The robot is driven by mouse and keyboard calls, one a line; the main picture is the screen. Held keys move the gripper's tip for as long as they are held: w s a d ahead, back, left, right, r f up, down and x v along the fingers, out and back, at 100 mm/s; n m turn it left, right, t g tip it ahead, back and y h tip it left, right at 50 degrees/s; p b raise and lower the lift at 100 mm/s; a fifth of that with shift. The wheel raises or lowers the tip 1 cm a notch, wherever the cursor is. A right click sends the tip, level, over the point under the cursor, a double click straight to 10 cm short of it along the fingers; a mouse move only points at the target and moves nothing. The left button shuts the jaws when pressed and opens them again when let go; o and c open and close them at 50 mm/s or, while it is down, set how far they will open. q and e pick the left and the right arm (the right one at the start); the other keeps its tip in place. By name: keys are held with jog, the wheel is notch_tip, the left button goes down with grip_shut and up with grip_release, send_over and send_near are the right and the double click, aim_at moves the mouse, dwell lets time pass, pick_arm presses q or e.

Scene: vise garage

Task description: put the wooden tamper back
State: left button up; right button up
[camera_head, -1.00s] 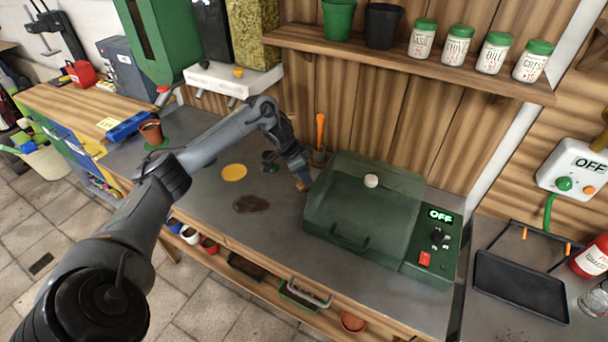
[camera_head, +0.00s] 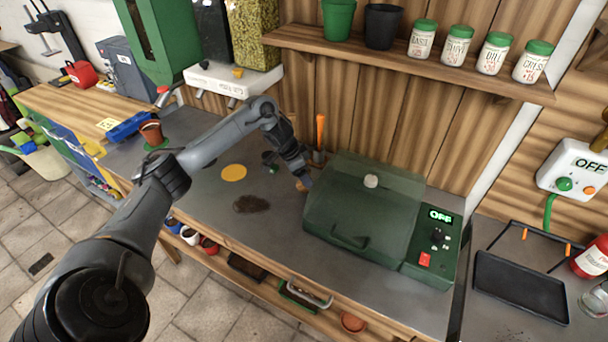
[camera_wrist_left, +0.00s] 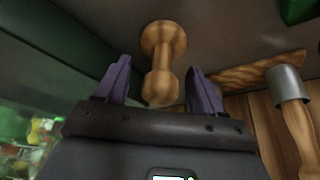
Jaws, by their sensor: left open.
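The wooden tamper (camera_wrist_left: 164,45) shows in the left wrist view, with a round knob end and a narrower neck. It stands on the grey worktop between the two purple fingers of my left gripper (camera_wrist_left: 161,84). The fingers are open, with a gap on each side of the tamper. In the head view my left gripper (camera_head: 303,180) is low over the worktop, just left of the green lidded machine, and mostly hides the tamper. My right gripper is not in view.
The green machine (camera_head: 360,205) stands close to the right of the gripper. An orange-handled tool (camera_head: 320,130) stands behind it by the wooden wall.

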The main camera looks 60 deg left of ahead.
pick_arm(q)
jog(key=p+v, duration=0.2)
jog(key=v, duration=1)
jog(key=shift+f, duration=0.1)
